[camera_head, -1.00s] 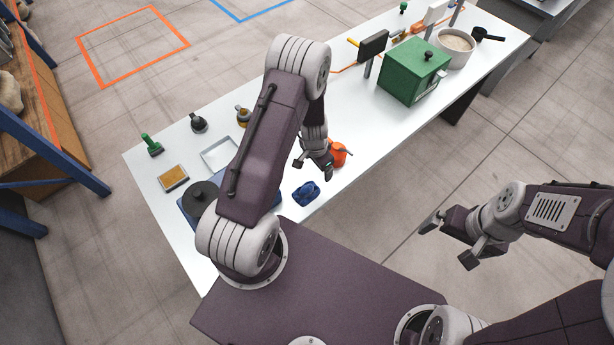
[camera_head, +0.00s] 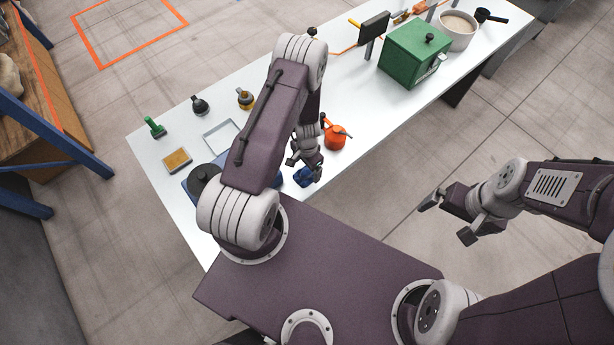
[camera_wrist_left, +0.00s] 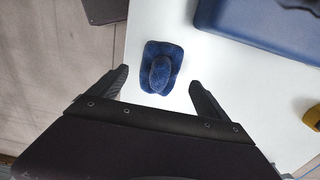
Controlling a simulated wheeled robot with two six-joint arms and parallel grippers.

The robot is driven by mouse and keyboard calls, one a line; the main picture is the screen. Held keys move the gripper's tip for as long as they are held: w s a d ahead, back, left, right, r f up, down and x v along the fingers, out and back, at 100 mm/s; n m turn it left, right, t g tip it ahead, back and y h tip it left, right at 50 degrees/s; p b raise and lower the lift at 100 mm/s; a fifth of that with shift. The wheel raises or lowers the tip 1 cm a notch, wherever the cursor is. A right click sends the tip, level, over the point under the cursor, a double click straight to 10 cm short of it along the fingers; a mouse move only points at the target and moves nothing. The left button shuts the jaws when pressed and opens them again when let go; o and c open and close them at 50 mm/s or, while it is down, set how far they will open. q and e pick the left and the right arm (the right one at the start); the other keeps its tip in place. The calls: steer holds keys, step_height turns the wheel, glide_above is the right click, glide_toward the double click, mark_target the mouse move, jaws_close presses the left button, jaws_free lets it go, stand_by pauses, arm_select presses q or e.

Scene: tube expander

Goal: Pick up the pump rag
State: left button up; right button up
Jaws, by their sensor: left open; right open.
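The pump rag (camera_head: 303,177) is a crumpled dark blue cloth on the white table near its front edge. In the left wrist view the rag (camera_wrist_left: 162,68) lies just beyond and between my spread fingers, with a raised lump in its middle. My left gripper (camera_head: 304,166) is open and empty over the rag and partly hides it in the head view. Its fingertips (camera_wrist_left: 158,82) show on either side of the rag in the left wrist view, apart from it. My right gripper (camera_head: 447,221) is open and empty, off the table to the right, above the floor.
An orange oil can (camera_head: 335,137) stands close behind the rag. A blue case (camera_wrist_left: 265,28) lies nearby, with a dark round object (camera_head: 204,180) by it. A green box (camera_head: 413,53) stands farther right. The table's front edge is close to the rag.

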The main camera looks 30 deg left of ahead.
arm_select(q)
step_height(320, 180, down, 4)
steer(key=shift+r+b, duration=0.1)
steer(key=shift+b, duration=0.9)
steer(key=shift+w, duration=0.1)
arm_select(e)
step_height(320, 180, down, 4)
steer(key=shift+r, duration=0.2)
arm_select(q)
steer(key=shift+r, duration=0.1)
steer(key=c, duration=1.5)
step_height(320, 180, up, 15)
steer(key=p, duration=1.5)
step_height(320, 180, up, 12)
steer(key=b, duration=0.3)
glide_above(307, 170)
steer(key=shift+r, duration=0.55)
arm_select(e)
step_height(307, 170, up, 12)
steer(key=shift+f, duration=0.1)
